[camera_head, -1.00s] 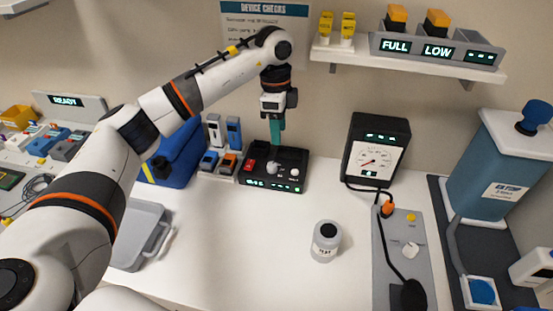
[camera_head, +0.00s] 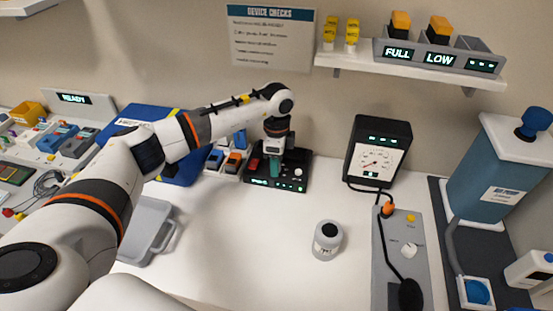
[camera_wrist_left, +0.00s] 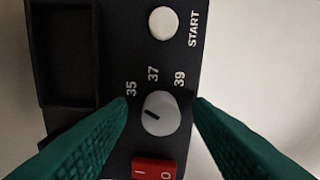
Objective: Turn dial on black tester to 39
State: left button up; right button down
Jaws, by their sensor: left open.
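The black tester (camera_head: 297,163) stands on the white table near the wall. In the left wrist view its round pale dial (camera_wrist_left: 168,124) lies among the marks 35, 37 and 39. The dial's dark line slants toward the 35 side. My left gripper (camera_head: 275,170) is over the tester with its fingers pointing down. In the left wrist view the green fingers of that gripper (camera_wrist_left: 160,106) are open, one on each side of the dial, with visible gaps. In the head view the arm and gripper hide the dial. My right gripper is not in view.
On the tester are a white START button (camera_wrist_left: 163,22) and a red I/O switch (camera_wrist_left: 154,169), close to the dial. A gauge box (camera_head: 358,136) is at the right.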

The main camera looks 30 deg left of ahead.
pick_arm(q)
jog(key=c, duration=1)
